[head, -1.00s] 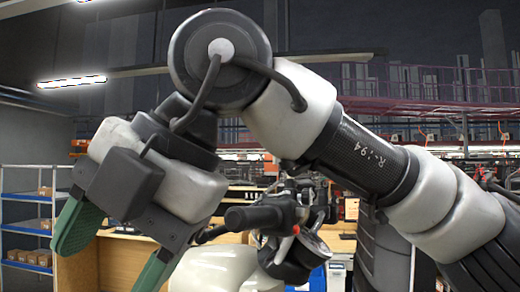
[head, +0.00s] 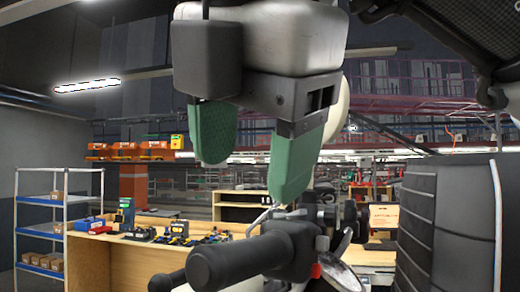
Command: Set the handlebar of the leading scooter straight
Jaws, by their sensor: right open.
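The scooter's handlebar shows low in the middle of the head view, with a thick black grip (head: 238,262) pointing toward the lower left. A red switch (head: 315,271) and a round mirror (head: 340,272) sit at its right end. My right gripper (head: 250,172) hangs above the handlebar with its two green fingers pointing down. It is open and empty, and in the picture its fingertips are above the grip, apart from it. The right finger overlaps the view close to the handlebar's middle; the depth between them is unclear. The rest of the scooter is mostly hidden or out of frame. My left gripper is not in view.
A wooden workbench (head: 150,262) with tools stands behind at the left. A blue-and-white shelf rack (head: 40,228) with boxes is at the far left. A large black ribbed shape fills the right side; I cannot tell what it is.

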